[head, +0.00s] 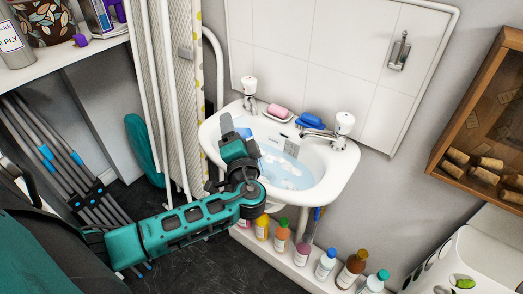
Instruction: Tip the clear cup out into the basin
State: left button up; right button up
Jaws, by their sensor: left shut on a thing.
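The white basin (338,170) is on the wall at centre and holds pale blue water with white foam patches. My left gripper (232,130) is over the basin's left part, its arm coming in from the lower left. It is shut on what seems to be the clear cup (226,121), of which only a small pale bluish part shows beyond the gripper. The cup's tilt and contents cannot be made out. My right gripper is not in view.
Two taps (343,126) stand on the basin's back edge, with a pink soap (277,111) and a blue item (311,121) between them. Several bottles (326,263) line a ledge below. A folded ironing board (181,90) stands left. A cork-filled wooden box (482,130) is at right.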

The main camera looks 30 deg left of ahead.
pick_arm(q)
jog(key=shift+r+m+p, duration=0.2)
jog(key=shift+m+p, duration=0.2)
dwell(0.3)
jog(key=shift+w+d+r+m+t+p, duration=0.15)
jog(key=shift+w+d+m+t+p, duration=0.15)
jog(key=shift+m, duration=0.2)
jog(key=shift+w+d+r+m+t+p, duration=0.1)
jog(key=shift+w+d+r+m, duration=0.05)
jog(key=shift+d+m, duration=0.3)
dwell(0.6)
jog(key=shift+w+f+m, duration=0.1)
jog(key=shift+f+m, duration=0.35)
jog(key=shift+m, duration=0.5)
dwell(0.4)
jog(key=shift+d+r+m+t, duration=0.1)
jog(key=shift+r+m+t, duration=0.05)
jog(key=shift+m+t, duration=0.2)
dwell(0.4)
